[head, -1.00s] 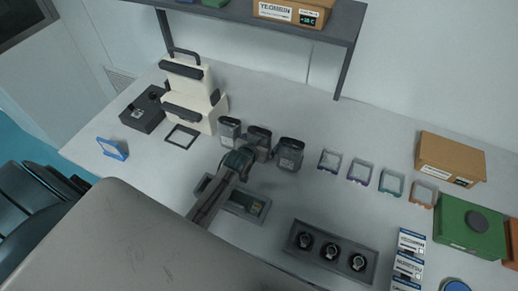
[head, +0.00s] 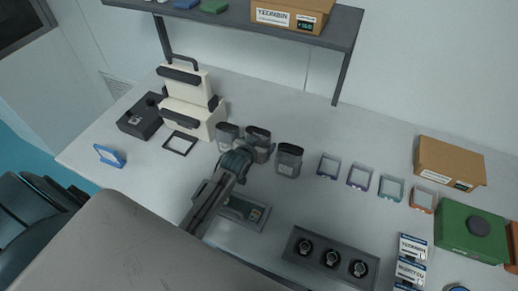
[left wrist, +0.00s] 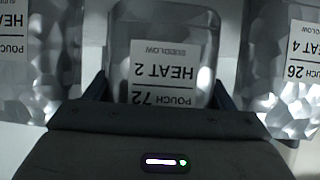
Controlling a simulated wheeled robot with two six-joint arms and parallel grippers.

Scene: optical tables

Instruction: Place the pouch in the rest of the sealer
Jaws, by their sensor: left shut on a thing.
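My left gripper (head: 244,157) is shut on the middle of three dark-topped clear pouches (head: 258,139). In the left wrist view the held pouch (left wrist: 160,45) sits between the two fingers (left wrist: 160,95), its label upside down, reading HEAT 2, POUCH 72. The gripper hides its lower part. The cream sealer (head: 187,118) with black bars stands to the left at the back. A thin black frame (head: 180,143) lies on the table before it; I cannot tell whether this is its rest. My right gripper is not in view.
Other pouches stand close on the left (head: 227,138) and right (head: 289,160). A black box (head: 140,116) is left of the sealer, a blue frame (head: 109,156) at the left edge. Grey trays (head: 330,257) lie in front. A shelf (head: 330,35) overhangs the back.

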